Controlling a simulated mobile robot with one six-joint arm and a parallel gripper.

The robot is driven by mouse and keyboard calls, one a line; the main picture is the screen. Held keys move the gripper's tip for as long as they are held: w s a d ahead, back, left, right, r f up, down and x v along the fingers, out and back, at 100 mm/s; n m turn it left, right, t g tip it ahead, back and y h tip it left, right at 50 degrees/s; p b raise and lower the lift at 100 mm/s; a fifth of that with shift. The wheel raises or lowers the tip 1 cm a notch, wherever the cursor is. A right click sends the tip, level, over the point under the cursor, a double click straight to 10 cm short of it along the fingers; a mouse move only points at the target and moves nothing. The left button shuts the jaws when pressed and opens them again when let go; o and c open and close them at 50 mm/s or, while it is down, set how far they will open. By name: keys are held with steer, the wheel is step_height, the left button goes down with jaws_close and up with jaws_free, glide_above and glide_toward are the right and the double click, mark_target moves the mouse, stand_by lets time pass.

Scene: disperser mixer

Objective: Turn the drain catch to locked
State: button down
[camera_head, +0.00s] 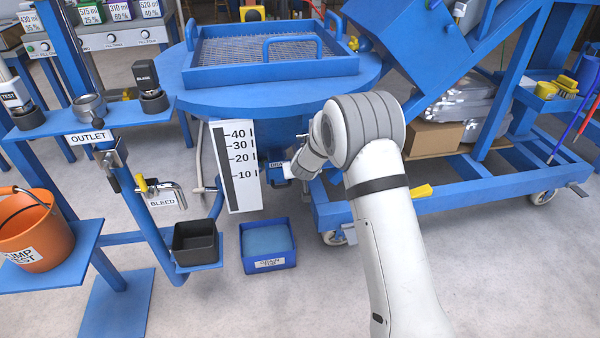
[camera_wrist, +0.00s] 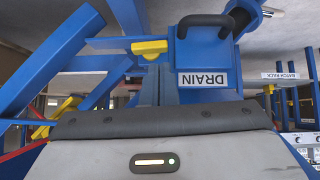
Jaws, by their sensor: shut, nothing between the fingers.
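A blue block with a white DRAIN label (camera_wrist: 203,79) and a black U-shaped handle (camera_wrist: 205,22) is in the wrist view, just beyond my gripper. A yellow piece (camera_wrist: 149,46) lies left of the handle; I cannot tell whether it is the drain catch or part of the cart. In the head view the label (camera_head: 277,163) shows partly under the round blue tank, and my wrist hides the area around it. My gripper (camera_wrist: 161,78) is shut and empty, close to the left edge of the block. Contact and the catch's position cannot be told.
The round blue tank (camera_head: 215,98) overhangs the area, with a level scale (camera_head: 238,165) to the left. A blue cart (camera_head: 470,197) with a yellow pedal (camera_head: 422,191) stands at right. A blue tray (camera_head: 268,245) sits on the floor below.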

steer(key=x, duration=0.4)
steer(key=shift+d+r, duration=0.1)
steer(key=shift+r, duration=0.05)
